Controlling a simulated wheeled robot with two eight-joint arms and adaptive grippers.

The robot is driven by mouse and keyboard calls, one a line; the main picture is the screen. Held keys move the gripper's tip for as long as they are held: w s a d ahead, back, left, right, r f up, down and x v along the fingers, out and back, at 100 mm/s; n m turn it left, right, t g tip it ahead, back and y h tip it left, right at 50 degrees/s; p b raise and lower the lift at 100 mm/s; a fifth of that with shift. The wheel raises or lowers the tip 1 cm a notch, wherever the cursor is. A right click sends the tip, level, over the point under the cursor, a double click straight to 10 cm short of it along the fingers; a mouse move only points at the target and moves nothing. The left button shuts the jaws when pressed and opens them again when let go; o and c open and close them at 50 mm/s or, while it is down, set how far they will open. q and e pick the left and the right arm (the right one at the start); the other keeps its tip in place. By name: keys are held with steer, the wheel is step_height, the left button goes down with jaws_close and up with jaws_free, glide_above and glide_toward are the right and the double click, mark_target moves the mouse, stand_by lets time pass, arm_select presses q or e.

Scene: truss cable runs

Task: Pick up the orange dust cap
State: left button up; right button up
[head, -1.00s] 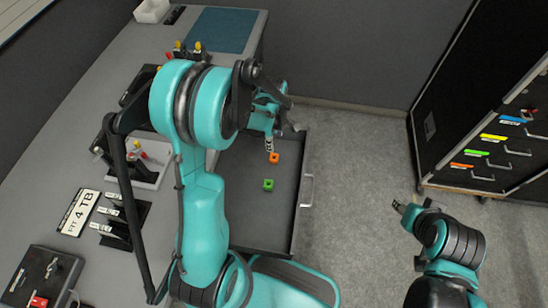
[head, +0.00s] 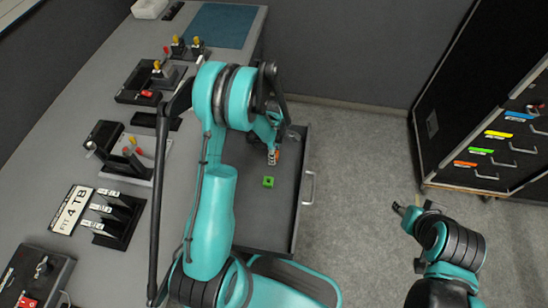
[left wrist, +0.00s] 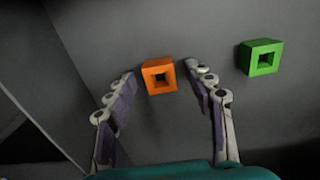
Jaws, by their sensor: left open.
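The orange dust cap (left wrist: 158,76) is a small square block with a square hole, lying in the open drawer. In the left wrist view it sits between and just beyond the tips of my open left gripper (left wrist: 161,80), with no finger clearly touching it. In the head view the cap (head: 273,157) is partly covered by my left gripper (head: 273,152). My right gripper (head: 400,208) is over the floor at the right, away from the cap; its finger state is too small to tell.
A green cap (left wrist: 261,57) lies in the drawer near the orange one, and also shows in the head view (head: 268,182). The drawer (head: 280,222) stands out from the grey workbench (head: 45,190). A black cabinet (head: 455,80) stands at the right. Open floor lies between.

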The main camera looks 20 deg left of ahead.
arm_select(q)
steer(key=shift+r, duration=0.15)
steer(key=c, duration=0.8)
